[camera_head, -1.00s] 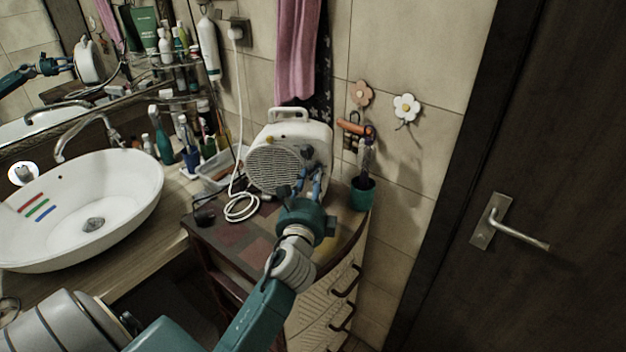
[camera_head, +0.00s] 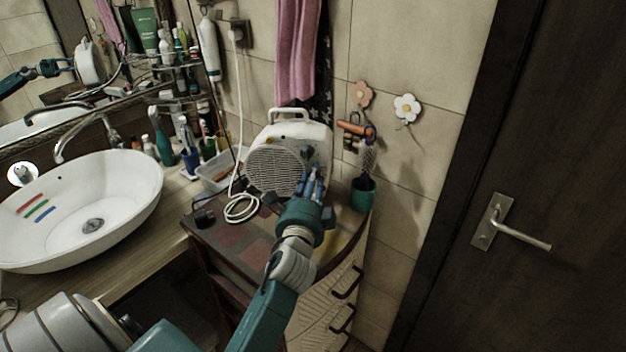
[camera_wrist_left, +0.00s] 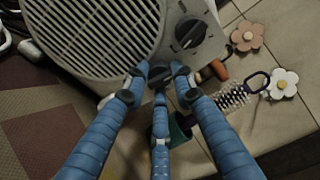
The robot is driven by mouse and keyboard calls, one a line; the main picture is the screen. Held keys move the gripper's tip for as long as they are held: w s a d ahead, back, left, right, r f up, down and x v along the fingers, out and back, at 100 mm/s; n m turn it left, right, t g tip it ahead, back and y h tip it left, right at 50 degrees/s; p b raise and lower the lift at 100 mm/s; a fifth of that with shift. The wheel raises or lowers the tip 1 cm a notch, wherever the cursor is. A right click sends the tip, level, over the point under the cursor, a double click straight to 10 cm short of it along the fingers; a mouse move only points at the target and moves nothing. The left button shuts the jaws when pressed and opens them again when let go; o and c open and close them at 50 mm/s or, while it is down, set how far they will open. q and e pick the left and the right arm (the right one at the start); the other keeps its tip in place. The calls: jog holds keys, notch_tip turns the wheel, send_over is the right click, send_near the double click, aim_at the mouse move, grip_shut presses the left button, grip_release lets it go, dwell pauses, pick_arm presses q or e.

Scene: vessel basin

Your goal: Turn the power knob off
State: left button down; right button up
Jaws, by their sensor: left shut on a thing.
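A white fan heater (camera_head: 300,145) with a round front grille and a top handle stands on the corner cabinet; its grille (camera_wrist_left: 95,35) fills the upper left of the left wrist view. In that view its front panel has two dark knobs, an upper knob (camera_wrist_left: 190,34) and a lower knob (camera_wrist_left: 160,74). My left gripper (camera_head: 312,180) is at the heater's lower right front. Its blue fingers (camera_wrist_left: 158,82) are shut around the lower knob, with the upper knob clear of them. In the head view the fingers hide the knobs. My right gripper is not in view.
A green cup (camera_head: 363,195) with a brush stands close right of the heater. A coiled white cable (camera_head: 241,208) lies in front, left of my gripper. A white basin (camera_head: 75,210) is at left, and a dark door (camera_head: 545,180) at right.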

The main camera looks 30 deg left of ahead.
pick_arm(q)
jog(key=shift+a, duration=0.1)
jog(key=c, duration=1.7)
grip_release()
jog(key=shift+s, duration=0.1)
jog(key=v, duration=0.7)
jog(key=shift+s, duration=0.15)
